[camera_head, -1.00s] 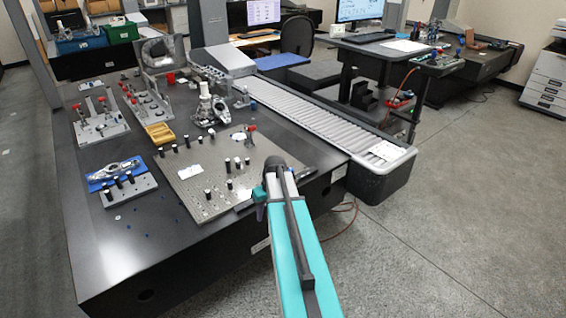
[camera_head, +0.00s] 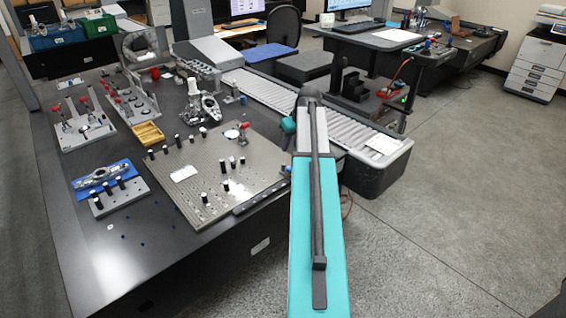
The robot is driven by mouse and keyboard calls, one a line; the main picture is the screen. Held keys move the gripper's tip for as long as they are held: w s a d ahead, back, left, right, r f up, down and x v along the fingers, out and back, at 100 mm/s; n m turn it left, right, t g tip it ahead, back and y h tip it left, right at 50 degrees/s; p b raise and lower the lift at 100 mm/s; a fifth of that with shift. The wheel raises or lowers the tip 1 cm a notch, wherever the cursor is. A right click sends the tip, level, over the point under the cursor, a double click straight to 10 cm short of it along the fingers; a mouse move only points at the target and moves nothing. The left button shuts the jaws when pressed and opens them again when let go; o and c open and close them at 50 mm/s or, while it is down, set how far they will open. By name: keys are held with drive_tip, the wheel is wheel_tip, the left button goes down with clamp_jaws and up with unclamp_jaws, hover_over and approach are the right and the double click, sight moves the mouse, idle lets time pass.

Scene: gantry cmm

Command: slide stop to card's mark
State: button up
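My arm rises from the bottom centre, and its far end is at the table's right edge. My gripper itself is not visible. A grey perforated plate (camera_head: 215,199) lies on the dark table, with several black pegs on it. A small white card (camera_head: 184,174) lies flat on the plate; any mark on it is too small to read. Another white card (camera_head: 384,145) lies on the near end of the roller conveyor. A dark bar (camera_head: 262,196) runs along the plate's front right edge. I cannot tell which part is the stop.
The roller conveyor (camera_head: 345,128) runs along the table's right side, partly behind my arm. A yellow tray (camera_head: 147,134), a blue mat (camera_head: 90,178) with a metal part, and red-knobbed fixtures (camera_head: 85,128) stand on the left. The table's front left (camera_head: 110,265) is mostly clear.

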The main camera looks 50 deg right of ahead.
sight(284, 164)
drive_tip(key=shift+w+f, duration=0.1)
drive_tip(key=shift+p+x, duration=1.35)
drive_tip(key=shift+x, duration=5.45)
drive_tip(key=shift+c, duration=0.5)
clamp_jaws()
